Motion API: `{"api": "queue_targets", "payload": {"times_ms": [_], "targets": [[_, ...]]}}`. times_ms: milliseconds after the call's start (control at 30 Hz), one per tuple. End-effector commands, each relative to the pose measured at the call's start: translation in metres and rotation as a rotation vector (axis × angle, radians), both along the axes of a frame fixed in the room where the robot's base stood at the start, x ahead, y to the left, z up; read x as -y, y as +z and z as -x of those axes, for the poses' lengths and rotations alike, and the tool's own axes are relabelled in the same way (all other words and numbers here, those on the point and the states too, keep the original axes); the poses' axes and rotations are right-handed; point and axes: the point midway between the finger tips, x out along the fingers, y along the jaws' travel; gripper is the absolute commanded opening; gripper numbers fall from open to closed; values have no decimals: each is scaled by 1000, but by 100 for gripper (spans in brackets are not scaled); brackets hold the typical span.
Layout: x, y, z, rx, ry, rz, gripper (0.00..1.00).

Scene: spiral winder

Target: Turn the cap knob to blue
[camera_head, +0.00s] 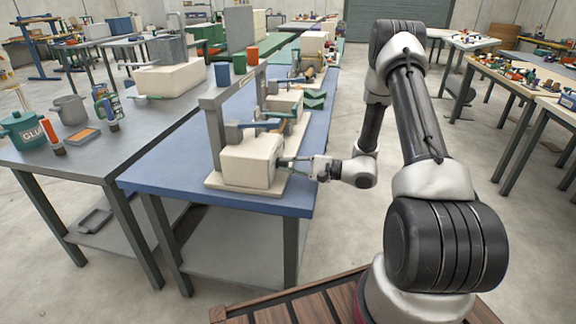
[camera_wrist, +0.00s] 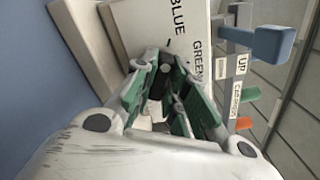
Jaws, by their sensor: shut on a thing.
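The spiral winder's cream box (camera_head: 248,163) stands at the near end of the blue table. In the wrist view its pale face (camera_wrist: 150,22) carries the labels BLUE (camera_wrist: 178,18) and GREEN (camera_wrist: 197,60) with short dark marks beside them. My gripper (camera_head: 284,162) reaches the box's right side from the right. In the wrist view my gripper (camera_wrist: 165,70) has its green-padded fingers closed around the cap knob, in front of this face. The knob is mostly hidden between the fingers, so I cannot tell which label it points to.
A blue-ended lever (camera_wrist: 272,43) stands right of the labelled face, near an UP label (camera_wrist: 241,63). Green (camera_wrist: 250,95) and orange (camera_wrist: 243,123) tabs lie below it. A grey frame (camera_head: 213,130) rises beside the box. A grey table (camera_head: 75,160) with pots is at left.

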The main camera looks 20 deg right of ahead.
Motion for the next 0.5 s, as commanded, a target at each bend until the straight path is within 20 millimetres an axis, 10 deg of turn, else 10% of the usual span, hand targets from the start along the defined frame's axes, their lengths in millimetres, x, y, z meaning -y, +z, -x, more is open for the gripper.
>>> {"api": "queue_targets", "payload": {"times_ms": [467, 500], "targets": [[0, -1, 1, 10, 1, 9, 0], [0, -1, 1, 10, 1, 9, 20]]}}
